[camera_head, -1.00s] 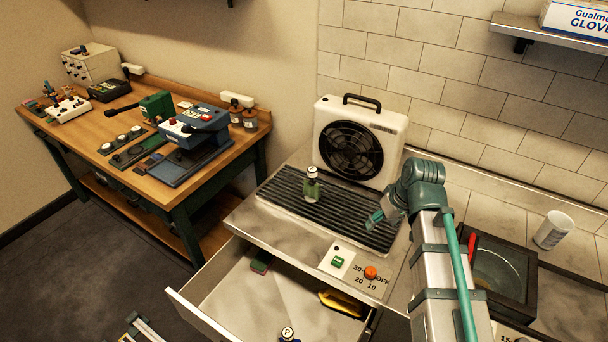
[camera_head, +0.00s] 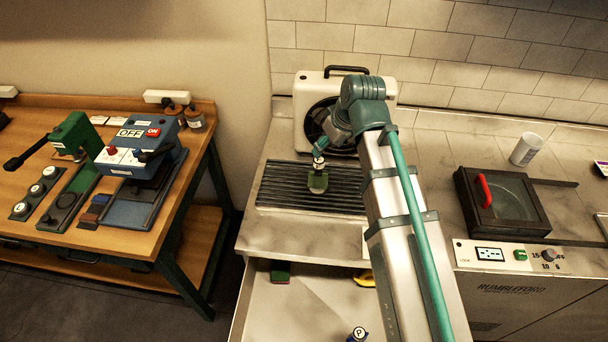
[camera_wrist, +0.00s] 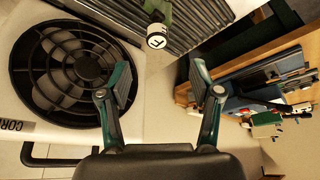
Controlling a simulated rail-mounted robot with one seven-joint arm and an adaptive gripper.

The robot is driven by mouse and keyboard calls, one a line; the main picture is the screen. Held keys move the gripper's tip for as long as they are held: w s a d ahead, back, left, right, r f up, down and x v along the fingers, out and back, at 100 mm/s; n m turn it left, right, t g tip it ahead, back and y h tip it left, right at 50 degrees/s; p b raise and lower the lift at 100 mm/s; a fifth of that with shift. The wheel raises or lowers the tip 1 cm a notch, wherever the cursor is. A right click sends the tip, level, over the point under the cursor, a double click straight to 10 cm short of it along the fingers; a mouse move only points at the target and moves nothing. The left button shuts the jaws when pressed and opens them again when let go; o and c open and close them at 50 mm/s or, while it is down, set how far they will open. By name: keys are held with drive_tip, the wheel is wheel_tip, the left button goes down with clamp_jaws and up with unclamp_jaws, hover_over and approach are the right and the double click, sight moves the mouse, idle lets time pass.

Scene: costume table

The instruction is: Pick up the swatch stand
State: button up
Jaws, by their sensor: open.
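A small green piece with a round white lettered top, which I take as the swatch stand (camera_head: 318,182), stands upright on the dark ribbed grille (camera_head: 280,196) in front of the fan unit. In the wrist view its white top and green body (camera_wrist: 156,30) show at the top edge, partly cut off. My gripper (camera_wrist: 160,85) is open and empty. The stand lies beyond the fingertips, in line with the gap between them. In the head view my gripper (camera_head: 320,150) is just above and behind the stand, and its fingers are hard to make out.
The fan unit (camera_head: 386,92) stands close behind, with its round grille (camera_wrist: 75,68) left of my fingers.

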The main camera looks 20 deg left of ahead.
sight(320, 160)
drive_tip(key=b+x, duration=0.4)
drive_tip(key=x, duration=0.1)
drive_tip(key=b+x, duration=0.3)
drive_tip(key=x, duration=0.2)
drive_tip(key=shift+w+f+b, duration=0.3)
drive_tip(key=shift+b, duration=0.05)
clamp_jaws()
idle(0.3)
